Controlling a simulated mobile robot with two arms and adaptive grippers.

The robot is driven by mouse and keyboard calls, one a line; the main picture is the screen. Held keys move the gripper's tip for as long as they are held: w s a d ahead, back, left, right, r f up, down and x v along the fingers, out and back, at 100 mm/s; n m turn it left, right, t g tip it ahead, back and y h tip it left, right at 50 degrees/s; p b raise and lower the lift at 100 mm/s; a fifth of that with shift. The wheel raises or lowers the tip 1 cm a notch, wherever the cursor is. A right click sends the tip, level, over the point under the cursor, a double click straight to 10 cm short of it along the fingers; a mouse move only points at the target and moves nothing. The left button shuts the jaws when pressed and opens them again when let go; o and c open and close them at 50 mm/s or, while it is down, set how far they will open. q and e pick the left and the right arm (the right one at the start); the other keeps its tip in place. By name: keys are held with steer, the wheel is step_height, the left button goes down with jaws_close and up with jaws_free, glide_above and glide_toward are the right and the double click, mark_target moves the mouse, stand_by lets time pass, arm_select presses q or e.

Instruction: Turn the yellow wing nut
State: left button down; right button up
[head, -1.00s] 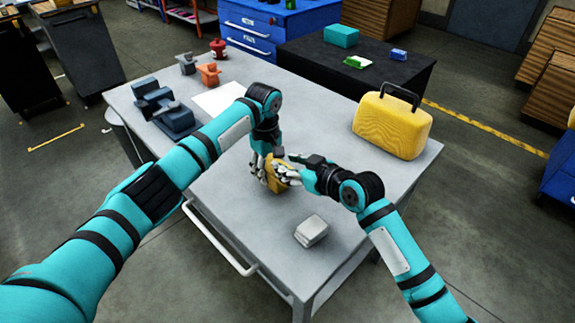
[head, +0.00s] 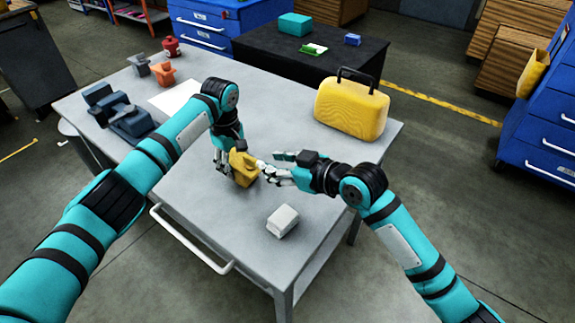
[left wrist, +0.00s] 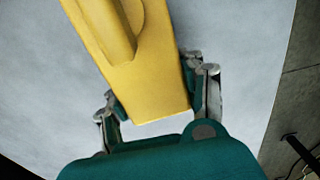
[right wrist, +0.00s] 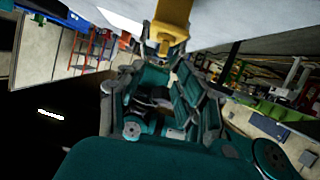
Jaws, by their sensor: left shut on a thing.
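A yellow block-like part (head: 243,168) stands at the middle of the grey table. My left gripper (head: 222,158) comes down from above and is shut on it. In the left wrist view the yellow part (left wrist: 135,70) lies between both fingers (left wrist: 158,92) and shows a raised rounded ridge. My right gripper (head: 272,167) reaches in from the right, close beside the yellow part. In the right wrist view its fingers converge near a narrow yellow end (right wrist: 170,25). I cannot tell whether they touch it or grip it. I cannot clearly make out a separate wing nut.
A light grey block (head: 282,221) lies near the front of the table (head: 200,225). A yellow case (head: 352,107) stands at the back right. A dark blue-grey fixture (head: 118,115), orange piece (head: 162,73) and white sheet (head: 175,98) are at the left. The front right is mostly clear.

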steer(key=v, duration=0.4)
steer(key=shift+r, duration=0.2)
arm_select(q)
steer(key=shift+f+p, duration=0.2)
steer(key=shift+p, duration=0.4)
arm_select(e)
steer(key=shift+r, duration=0.4)
arm_select(q)
steer(key=shift+c, duration=2.1)
jaws_free()
steer(key=shift+f, duration=0.1)
